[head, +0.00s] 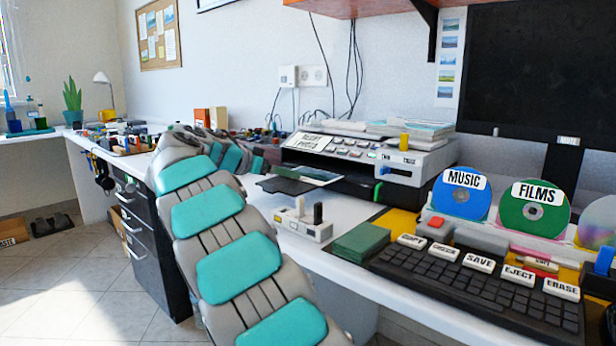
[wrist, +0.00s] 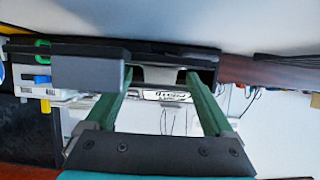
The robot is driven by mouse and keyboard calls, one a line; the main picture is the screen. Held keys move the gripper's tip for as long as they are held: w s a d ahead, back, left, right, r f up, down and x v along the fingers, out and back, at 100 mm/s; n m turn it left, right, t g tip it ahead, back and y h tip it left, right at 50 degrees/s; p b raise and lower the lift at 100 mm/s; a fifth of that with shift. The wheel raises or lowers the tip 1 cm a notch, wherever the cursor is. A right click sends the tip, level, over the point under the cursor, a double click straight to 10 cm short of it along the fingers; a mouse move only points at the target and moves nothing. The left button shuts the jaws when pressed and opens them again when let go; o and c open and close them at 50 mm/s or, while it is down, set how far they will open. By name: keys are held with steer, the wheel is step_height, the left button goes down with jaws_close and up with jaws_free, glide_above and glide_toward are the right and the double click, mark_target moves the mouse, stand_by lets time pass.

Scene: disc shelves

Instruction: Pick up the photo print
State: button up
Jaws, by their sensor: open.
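The photo print (head: 316,174), a small landscape picture with blue and green tones, lies at the front of the grey printer (head: 376,158), on or just above its dark output tray (head: 286,186). My arm bends across the left of the head view, and its far end stops just left of the printer, with the fingers not clear there. In the wrist view my gripper (wrist: 158,75) is open, its two green fingers apart and nothing visibly held. The printer's dark front and upside-down label (wrist: 167,95) show beyond the fingers. I cannot make out the print in the wrist view.
A white block with dark and light pegs (head: 304,220) stands in front of the tray. A green stack (head: 361,242), a black keyboard (head: 470,285) and upright discs (head: 532,209) are to the right. Small items crowd the desk behind my arm.

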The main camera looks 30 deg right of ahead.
jaws_close()
stand_by(0.6)
steer(key=shift+r, duration=0.1)
